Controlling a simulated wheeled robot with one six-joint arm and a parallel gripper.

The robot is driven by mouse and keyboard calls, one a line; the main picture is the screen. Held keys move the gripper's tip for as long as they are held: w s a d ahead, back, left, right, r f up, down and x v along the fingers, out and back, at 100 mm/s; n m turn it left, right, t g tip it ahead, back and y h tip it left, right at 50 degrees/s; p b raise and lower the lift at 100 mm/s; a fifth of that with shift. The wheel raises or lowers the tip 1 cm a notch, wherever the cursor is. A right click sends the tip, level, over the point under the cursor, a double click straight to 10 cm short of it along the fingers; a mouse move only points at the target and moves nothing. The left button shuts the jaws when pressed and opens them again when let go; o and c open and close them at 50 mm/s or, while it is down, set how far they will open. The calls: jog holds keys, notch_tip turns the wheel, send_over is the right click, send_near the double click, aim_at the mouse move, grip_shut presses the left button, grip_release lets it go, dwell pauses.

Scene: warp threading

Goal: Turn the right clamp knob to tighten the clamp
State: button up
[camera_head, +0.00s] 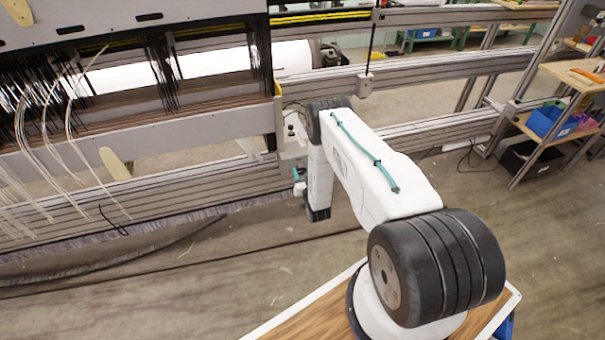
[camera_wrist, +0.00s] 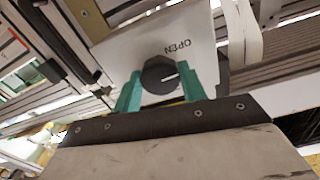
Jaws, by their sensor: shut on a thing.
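The right clamp knob (camera_wrist: 160,75) is a dark round knob with a white pointer line, in the middle of the wrist view. It sits on a pale clamp plate (camera_wrist: 110,58) marked "OPEN" above the knob. The pointer points to the right in the picture. My gripper (camera_wrist: 158,85) has two teal fingers, one on each side of the knob, and is shut on it. In the head view my gripper (camera_head: 298,180) reaches the loom's right end; the knob is too small to make out there.
The loom's metal rail (camera_head: 150,205) runs along the left, with white threads (camera_head: 75,130) hanging over it. A shelf with a blue bin (camera_head: 550,121) stands at the far right. The floor in front of the rail is mostly clear.

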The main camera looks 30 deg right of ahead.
jog(key=m, duration=0.4)
jog(key=shift+m, duration=0.4)
jog(key=m, duration=0.9)
jog(key=shift+m, duration=2.2)
jog(key=o, duration=1)
jog(key=shift+c, duration=0.2)
